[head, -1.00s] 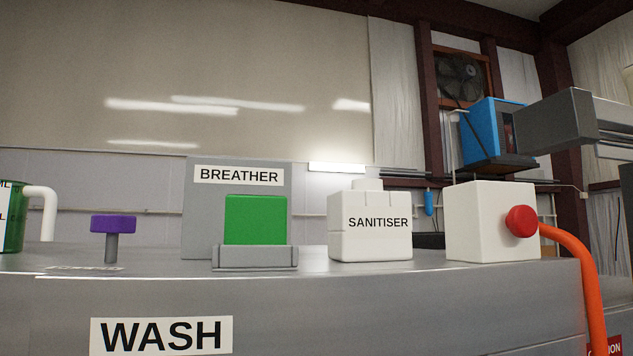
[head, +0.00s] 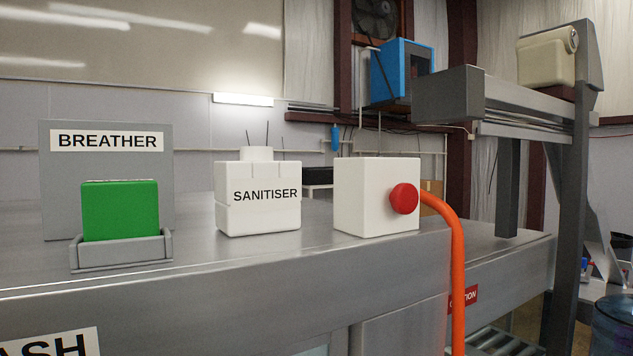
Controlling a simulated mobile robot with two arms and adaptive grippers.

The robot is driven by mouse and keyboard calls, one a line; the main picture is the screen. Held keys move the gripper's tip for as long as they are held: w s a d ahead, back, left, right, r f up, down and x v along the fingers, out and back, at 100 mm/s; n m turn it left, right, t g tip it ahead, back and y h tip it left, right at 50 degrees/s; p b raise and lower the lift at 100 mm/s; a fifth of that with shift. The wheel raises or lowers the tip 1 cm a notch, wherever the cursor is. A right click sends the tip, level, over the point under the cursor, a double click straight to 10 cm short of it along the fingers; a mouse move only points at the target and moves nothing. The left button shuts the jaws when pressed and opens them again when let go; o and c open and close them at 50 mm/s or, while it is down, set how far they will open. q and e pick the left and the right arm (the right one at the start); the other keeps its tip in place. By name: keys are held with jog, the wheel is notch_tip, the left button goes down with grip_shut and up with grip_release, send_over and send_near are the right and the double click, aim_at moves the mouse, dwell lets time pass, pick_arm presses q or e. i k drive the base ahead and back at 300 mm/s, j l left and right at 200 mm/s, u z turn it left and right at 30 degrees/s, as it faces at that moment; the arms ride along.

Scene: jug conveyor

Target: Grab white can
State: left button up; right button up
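A white can labelled SANITISER (head: 258,212) stands upright on the grey metal counter (head: 300,255) in the head view. It has a narrower white cap on top, and nothing touches it. A white box (head: 360,198) with a red knob stands to its right, with a small gap between them. Neither of my grippers shows in the head view.
A green block (head: 120,212) sits in a grey holder before the BREATHER panel (head: 58,175), left of the can. An orange hose (head: 458,270) runs down from the red knob (head: 404,198). A grey frame (head: 570,190) stands at the right. Counter space before the can is clear.

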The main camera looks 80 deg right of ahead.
aim_at(256, 194)
jog(key=z, duration=2.05)
jog(key=k+l, duration=0.05)
jog(key=l, duration=0.05)
